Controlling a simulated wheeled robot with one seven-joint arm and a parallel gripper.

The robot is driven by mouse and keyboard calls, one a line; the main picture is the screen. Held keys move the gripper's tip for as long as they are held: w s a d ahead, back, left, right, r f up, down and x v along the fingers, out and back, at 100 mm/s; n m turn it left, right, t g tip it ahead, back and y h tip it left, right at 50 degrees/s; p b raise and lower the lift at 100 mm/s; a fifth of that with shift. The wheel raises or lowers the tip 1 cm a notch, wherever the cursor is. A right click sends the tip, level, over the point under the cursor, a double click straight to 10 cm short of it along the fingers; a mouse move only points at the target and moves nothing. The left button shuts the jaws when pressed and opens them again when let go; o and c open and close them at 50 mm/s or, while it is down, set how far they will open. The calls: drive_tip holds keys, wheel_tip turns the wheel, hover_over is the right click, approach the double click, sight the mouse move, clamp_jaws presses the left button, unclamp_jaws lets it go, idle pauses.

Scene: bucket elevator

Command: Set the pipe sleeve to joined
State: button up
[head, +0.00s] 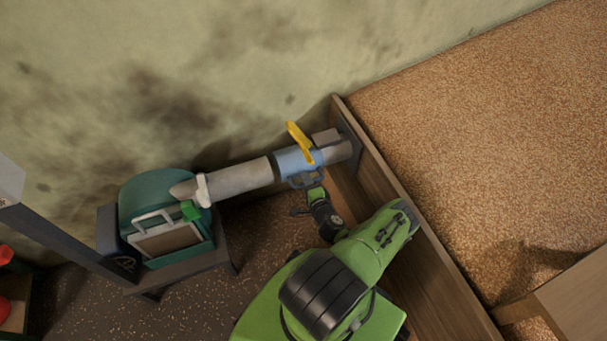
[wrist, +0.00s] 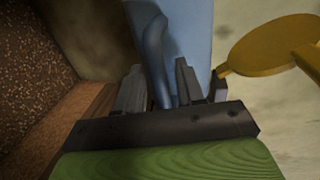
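The pipe sleeve (head: 291,162) is a light blue collar on a grey pipe, with a blue loop handle (head: 307,181) on its near side. A yellow lever (head: 299,143) stands up from the sleeve. My gripper (head: 315,189) is at the handle. In the wrist view, the two grey fingers of my gripper (wrist: 160,92) stand close on either side of the blue handle (wrist: 153,52) and look closed on it. The sleeve (wrist: 195,35) fills the space behind, and the yellow lever (wrist: 270,45) is at the right. The contact surfaces are partly hidden.
The pipe (head: 238,179) runs left to a green machine (head: 165,200) with a white-framed panel. At right, a wooden bin (head: 405,197) holds grain (head: 480,120). A stained wall stands close behind the pipe. Speckled floor (head: 262,232) is open below the pipe.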

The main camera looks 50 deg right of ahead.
clamp_jaws()
drive_tip(key=shift+s+d, duration=0.4)
drive_tip(key=shift+d, duration=0.1)
unclamp_jaws()
